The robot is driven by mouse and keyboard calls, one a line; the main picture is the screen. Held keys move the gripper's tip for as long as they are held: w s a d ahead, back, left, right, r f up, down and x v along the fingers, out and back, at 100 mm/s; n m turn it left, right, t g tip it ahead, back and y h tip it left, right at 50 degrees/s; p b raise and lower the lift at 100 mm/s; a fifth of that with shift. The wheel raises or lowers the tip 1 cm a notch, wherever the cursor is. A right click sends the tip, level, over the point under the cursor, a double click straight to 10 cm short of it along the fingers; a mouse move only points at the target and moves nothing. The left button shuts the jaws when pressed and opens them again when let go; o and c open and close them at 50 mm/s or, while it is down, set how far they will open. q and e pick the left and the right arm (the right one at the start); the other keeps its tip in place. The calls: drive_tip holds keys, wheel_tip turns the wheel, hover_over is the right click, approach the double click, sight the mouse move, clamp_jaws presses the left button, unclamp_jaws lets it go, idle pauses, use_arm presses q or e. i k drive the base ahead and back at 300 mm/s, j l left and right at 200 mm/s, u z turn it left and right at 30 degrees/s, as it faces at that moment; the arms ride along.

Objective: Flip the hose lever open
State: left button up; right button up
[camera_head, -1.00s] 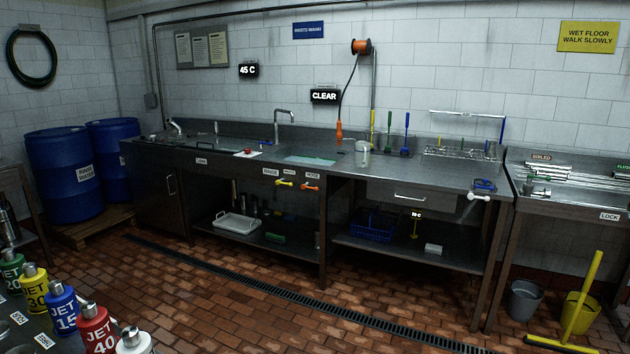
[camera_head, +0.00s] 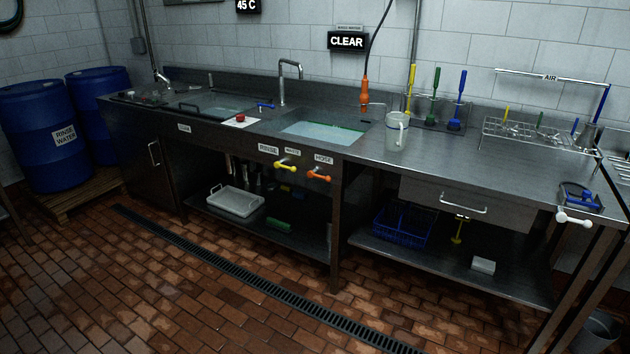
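The hose lever is an orange handle (camera_head: 318,176) on the front of the steel sink counter, right below a white HOSE label (camera_head: 324,159). It points to the right, roughly level. A yellow lever (camera_head: 285,165) sits just left of it, near the RINSE (camera_head: 268,149) and WASTE labels. An orange hose nozzle (camera_head: 364,93) hangs on a dark hose above the counter, behind the sink basin (camera_head: 322,133). Neither of my grippers is in view, so nothing shows touching the levers.
The brick floor in front of the counter is clear, with a drain grate (camera_head: 245,271) running across it. Blue drums (camera_head: 45,135) stand on a pallet at the left. A white lever (camera_head: 573,218) sticks out at the counter's right end. A clear jug (camera_head: 397,132) stands on the counter.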

sight(311, 175)
drive_tip(key=i+l, duration=0.1)
drive_tip(key=i, duration=0.4)
drive_tip(key=i+l+u, duration=0.1)
drive_tip(key=i, duration=0.4)
drive_tip(key=i+l, duration=0.15)
drive_tip(key=i, duration=0.35)
drive_tip(key=i+l, duration=0.1)
drive_tip(key=i, duration=0.4)
drive_tip(key=i+l+u, duration=0.1)
drive_tip(key=i, duration=0.4)
